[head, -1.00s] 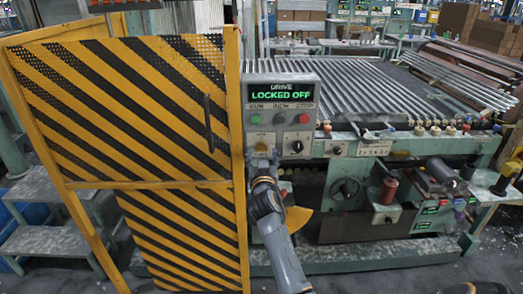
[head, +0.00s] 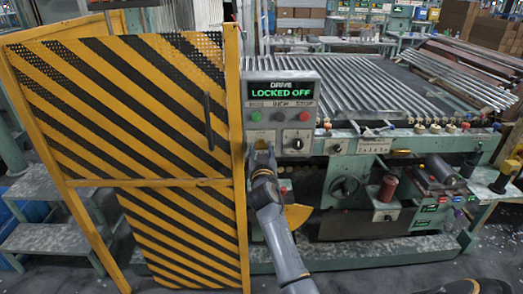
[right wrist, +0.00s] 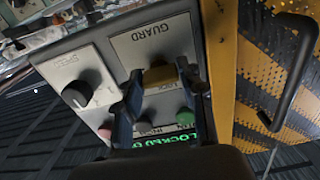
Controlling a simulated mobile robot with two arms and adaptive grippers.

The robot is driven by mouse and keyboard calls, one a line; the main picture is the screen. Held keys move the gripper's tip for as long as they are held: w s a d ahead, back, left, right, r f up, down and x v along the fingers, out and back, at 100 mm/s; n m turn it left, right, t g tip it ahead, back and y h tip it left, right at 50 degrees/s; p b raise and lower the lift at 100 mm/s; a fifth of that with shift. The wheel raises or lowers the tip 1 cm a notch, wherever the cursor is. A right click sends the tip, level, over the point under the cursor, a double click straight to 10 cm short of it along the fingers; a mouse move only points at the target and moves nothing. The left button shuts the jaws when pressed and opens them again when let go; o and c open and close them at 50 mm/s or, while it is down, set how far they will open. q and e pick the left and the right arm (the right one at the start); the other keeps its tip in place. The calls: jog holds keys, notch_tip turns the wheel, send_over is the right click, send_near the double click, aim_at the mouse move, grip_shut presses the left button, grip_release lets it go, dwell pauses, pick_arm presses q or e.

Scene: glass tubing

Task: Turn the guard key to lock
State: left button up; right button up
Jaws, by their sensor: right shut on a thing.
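The guard key (right wrist: 160,77) is a brass-yellow block on the plate marked GUARD (right wrist: 155,45) in the right wrist view. In the head view its yellowish top (head: 262,145) shows at the lower left of the grey control box. My right gripper (right wrist: 158,84) is shut on the key, one dark finger on each side. It also shows in the head view (head: 262,156), low on the box front. The key's shaft and slot are hidden. The display (head: 281,92) reads DRIVE LOCKED OFF in green. My left gripper is not in view.
A speed knob (right wrist: 82,89) and several coloured buttons lie close to the gripper. The yellow-black guard door (head: 150,110) with its dark handle (head: 209,122) stands just left of the box. A bed of glass tubes (head: 370,90) stretches behind and right.

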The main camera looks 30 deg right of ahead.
jog(key=n, duration=0.8)
jog(key=n+p, duration=0.1)
jog(key=n, duration=0.3)
jog(key=shift+n, duration=0.4)
jog(key=shift+n+p, duration=0.65)
jog(key=shift+n, duration=1.95)
jog(key=shift+f, duration=0.1)
jog(key=o, duration=1.2)
jog(key=shift+c, duration=0.2)
